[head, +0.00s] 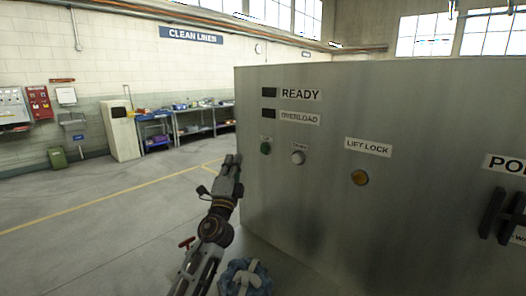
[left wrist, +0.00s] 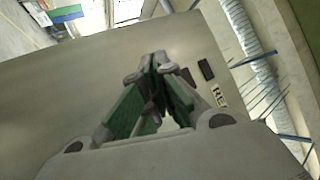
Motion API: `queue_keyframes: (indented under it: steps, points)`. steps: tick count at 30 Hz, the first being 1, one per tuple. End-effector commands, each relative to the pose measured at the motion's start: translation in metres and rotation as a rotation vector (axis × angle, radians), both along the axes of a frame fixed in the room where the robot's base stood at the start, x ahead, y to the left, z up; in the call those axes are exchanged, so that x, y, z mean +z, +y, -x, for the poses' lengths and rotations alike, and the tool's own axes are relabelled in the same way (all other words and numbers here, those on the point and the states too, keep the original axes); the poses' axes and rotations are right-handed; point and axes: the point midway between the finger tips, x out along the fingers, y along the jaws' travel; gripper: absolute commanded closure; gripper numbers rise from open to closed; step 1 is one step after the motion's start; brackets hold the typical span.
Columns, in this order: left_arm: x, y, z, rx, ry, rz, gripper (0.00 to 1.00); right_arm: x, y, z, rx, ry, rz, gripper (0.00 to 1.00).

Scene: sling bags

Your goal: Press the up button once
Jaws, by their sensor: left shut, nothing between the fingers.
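A green round button (head: 265,148) and a pale grey round button (head: 298,157) sit side by side on the grey metal panel (head: 330,220). Each has a small label above it, too small to read surely. My left gripper (head: 232,160) is shut and empty, pointing up, just left of the green button and apart from it in the picture. How far it is from the panel face is hard to tell. In the left wrist view my left gripper (left wrist: 158,62) has its fingertips together in front of the panel. My right gripper is out of view.
Two dark indicator windows are by the READY (head: 300,94) and OVERLOAD labels. Open floor (head: 110,215) lies left, with workbenches (head: 200,120) behind.

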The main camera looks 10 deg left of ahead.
Motion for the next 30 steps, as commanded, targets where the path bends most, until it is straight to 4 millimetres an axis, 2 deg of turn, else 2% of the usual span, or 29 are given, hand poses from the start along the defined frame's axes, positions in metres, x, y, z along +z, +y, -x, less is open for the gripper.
queue_keyframes:
  steps: [17, 30]
  points:
    - [-0.001, -0.004, -0.007, -0.001, 0.001, 0.003, 1.0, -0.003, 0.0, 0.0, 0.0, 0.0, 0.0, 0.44]
    - [-0.002, -0.024, -0.037, 0.0, 0.001, 0.004, 1.0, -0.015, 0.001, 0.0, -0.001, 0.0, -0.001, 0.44]
